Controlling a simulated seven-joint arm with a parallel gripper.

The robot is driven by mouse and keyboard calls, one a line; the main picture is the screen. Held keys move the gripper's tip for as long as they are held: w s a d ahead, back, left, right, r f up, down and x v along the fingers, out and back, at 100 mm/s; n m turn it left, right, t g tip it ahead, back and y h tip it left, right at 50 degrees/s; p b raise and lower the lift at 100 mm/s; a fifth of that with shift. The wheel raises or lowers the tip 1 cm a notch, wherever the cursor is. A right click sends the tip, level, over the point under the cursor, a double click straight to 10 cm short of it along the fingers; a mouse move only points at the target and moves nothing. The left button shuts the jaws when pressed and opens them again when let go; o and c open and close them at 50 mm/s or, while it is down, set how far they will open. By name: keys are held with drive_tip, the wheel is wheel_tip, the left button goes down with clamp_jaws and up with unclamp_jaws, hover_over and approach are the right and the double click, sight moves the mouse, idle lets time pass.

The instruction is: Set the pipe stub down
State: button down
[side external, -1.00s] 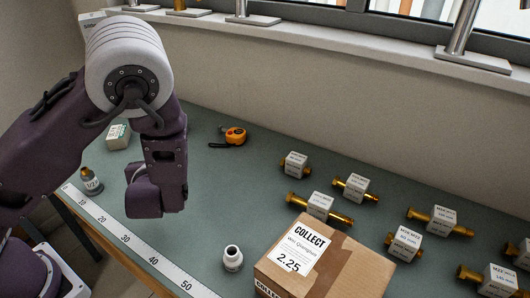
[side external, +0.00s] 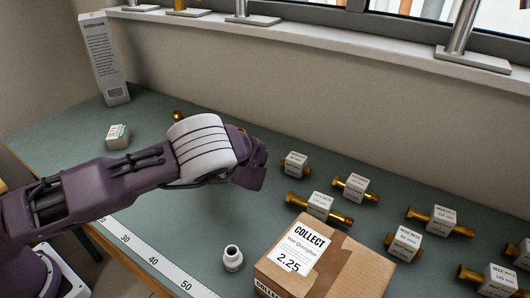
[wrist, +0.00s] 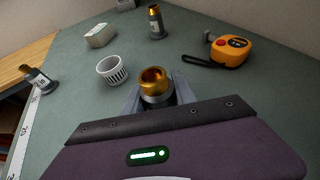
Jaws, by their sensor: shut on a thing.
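The pipe stub (wrist: 154,82) is a short brass-coloured tube with an open top and a grey band below. It shows in the wrist view, upright or nearly so, between the fingers of my gripper (wrist: 157,97), which is shut on it. Its lower end is hidden by the gripper, so I cannot tell whether it touches the green bench top (wrist: 205,82). In the side external view my arm hides the stub and the fingers.
A white slotted cup (wrist: 112,70) stands left of the stub. An orange tape measure (wrist: 230,50) lies to its right. Farther off are a small box (wrist: 101,36) and a brass-topped fitting (wrist: 155,22). A carton (side external: 325,262) and a white fitting (side external: 232,258) stand near the front.

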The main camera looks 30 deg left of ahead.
sight(271, 149)
drive_tip(key=w+d+m+t+h, duration=0.1)
drive_tip(key=w+m+t+h, duration=0.1)
drive_tip(key=w, duration=0.1)
drive_tip(key=w+d+r+m+t+h, duration=0.1)
drive_tip(key=w+m+t+h, duration=0.1)
drive_tip(key=w+m, duration=0.1)
drive_tip(key=w+d+r+m+t+h, duration=0.1)
drive_tip(key=w+d+m+t+h, duration=0.1)
drive_tip(key=w, duration=0.1)
drive_tip(key=shift+w+d+m+t, duration=0.1)
drive_tip(key=shift+w+m+t, duration=0.3)
drive_tip(key=w+d+r+m+t+h, duration=0.1)
drive_tip(key=w+d+r+m+h, duration=0.45)
drive_tip(key=w+m+h, duration=0.35)
drive_tip(key=shift+n+h, duration=0.3)
drive_tip(key=f, duration=0.9)
drive_tip(key=shift+s+a, duration=0.1)
drive_tip(key=shift+a, duration=0.1)
drive_tip(key=c, duration=1)
unclamp_jaws()
